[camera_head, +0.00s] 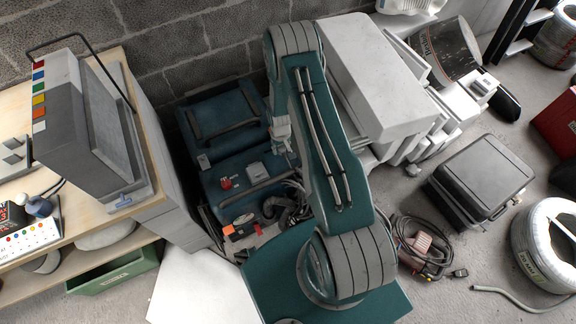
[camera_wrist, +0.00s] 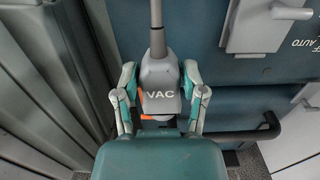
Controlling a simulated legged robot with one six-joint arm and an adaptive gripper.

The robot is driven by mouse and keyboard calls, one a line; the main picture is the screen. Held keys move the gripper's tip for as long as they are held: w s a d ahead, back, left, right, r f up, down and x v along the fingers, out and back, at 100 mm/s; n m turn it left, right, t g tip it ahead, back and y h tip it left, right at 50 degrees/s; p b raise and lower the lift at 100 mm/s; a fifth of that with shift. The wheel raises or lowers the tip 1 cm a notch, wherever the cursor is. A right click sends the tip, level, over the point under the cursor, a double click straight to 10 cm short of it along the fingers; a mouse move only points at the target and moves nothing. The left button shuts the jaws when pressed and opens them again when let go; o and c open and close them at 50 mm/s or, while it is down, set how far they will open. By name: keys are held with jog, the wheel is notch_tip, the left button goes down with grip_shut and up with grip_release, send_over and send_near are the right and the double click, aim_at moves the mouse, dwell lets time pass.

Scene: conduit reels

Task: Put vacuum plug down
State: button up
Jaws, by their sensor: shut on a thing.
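The plug's lower end is hidden behind the teal part of my gripper. In the head view my gripper (camera_head: 282,130) is small and partly hidden by my arm, in front of a dark teal unit (camera_head: 232,165). I cannot tell whether the plug touches anything below.
A dark teal panel (camera_wrist: 215,75) with a grey switch plate (camera_wrist: 258,24) lies close behind the plug. In the head view, a wooden bench (camera_head: 75,215) stands left, and white cabinets (camera_head: 372,75) stand right. A black case (camera_head: 480,178) and cable coil (camera_head: 425,248) lie on the floor.

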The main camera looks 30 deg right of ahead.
aim_at(290, 167)
jog(key=shift+s+d+f, duration=0.3)
jog(key=shift+s, duration=0.25)
jog(key=shift+s+d+f, duration=0.3)
jog(key=shift+s, duration=0.2)
jog(key=s+f, duration=0.1)
jog(key=s+a+f, duration=0.1)
jog(key=s, duration=0.2)
jog(key=shift+a+f, duration=0.2)
jog(key=shift+f, duration=0.2)
jog(key=shift+d+f, duration=0.15)
jog(key=shift+d, duration=0.3)
jog(key=shift+a+f, duration=0.15)
jog(key=shift+f, duration=0.15)
jog(key=o, duration=1.2)
jog(key=shift+a, duration=0.15)
jog(key=shift+c, duration=0.2)
jog(key=shift+d, duration=0.2)
